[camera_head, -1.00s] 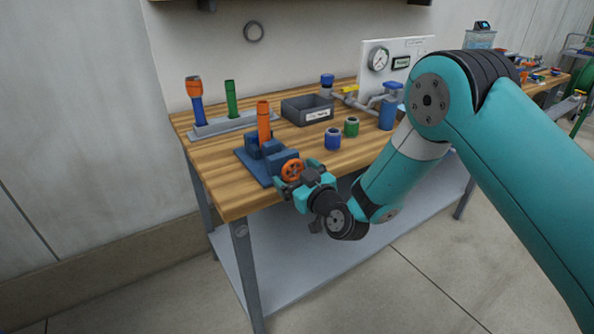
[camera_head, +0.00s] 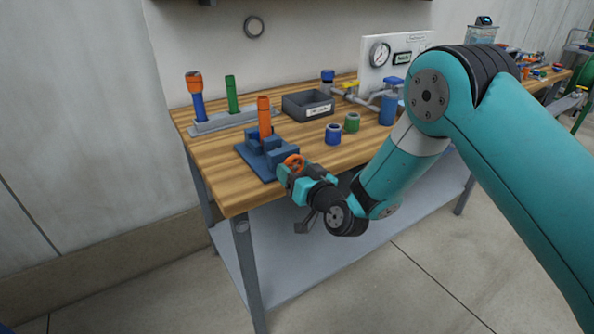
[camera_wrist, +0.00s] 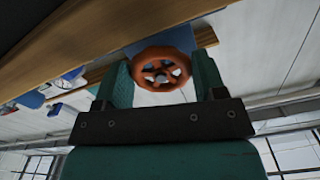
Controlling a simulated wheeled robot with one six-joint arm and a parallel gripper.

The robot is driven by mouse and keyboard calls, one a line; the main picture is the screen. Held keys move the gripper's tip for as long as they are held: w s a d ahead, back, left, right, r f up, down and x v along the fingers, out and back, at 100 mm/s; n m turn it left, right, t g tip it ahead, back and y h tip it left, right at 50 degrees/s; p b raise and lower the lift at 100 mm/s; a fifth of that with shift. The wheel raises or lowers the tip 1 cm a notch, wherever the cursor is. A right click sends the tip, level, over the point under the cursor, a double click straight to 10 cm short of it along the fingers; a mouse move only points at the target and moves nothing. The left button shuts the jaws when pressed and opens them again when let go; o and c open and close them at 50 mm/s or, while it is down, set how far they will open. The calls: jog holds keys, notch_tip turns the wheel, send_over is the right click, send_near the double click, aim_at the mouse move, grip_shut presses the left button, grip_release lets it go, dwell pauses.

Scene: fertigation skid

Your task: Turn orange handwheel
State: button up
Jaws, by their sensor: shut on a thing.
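The orange handwheel (camera_head: 294,162) is at the front of a blue vise (camera_head: 266,152) on the workbench. The vise holds an upright orange tube (camera_head: 264,116). My gripper (camera_head: 287,172) is at the wheel and covers its lower part in the head view. In the wrist view, the spoked handwheel (camera_wrist: 161,69) sits between the two teal fingers of my gripper (camera_wrist: 162,78), which are shut on its rim from both sides. The wheel's hub and shaft behind it are mostly hidden.
A grey bin (camera_head: 308,104), a blue ring (camera_head: 333,134), a green ring (camera_head: 352,122) and a rack (camera_head: 225,124) with tubes stand further back. Open floor lies in front.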

jog(key=o, duration=0.9)
jog(key=shift+s+d+f+b, duration=0.2)
jog(key=shift+s+b, duration=0.1)
jog(key=shift+b, duration=0.35)
jog(key=shift+r+b+v, duration=0.15)
jog(key=shift+b+v, duration=4.05)
jog(key=shift+b, duration=0.7)
jog(key=shift+r+b+v, duration=0.1)
jog(key=shift+b+v, duration=4.1)
jog(key=shift+b, duration=0.65)
jog(key=shift+w, duration=0.1)
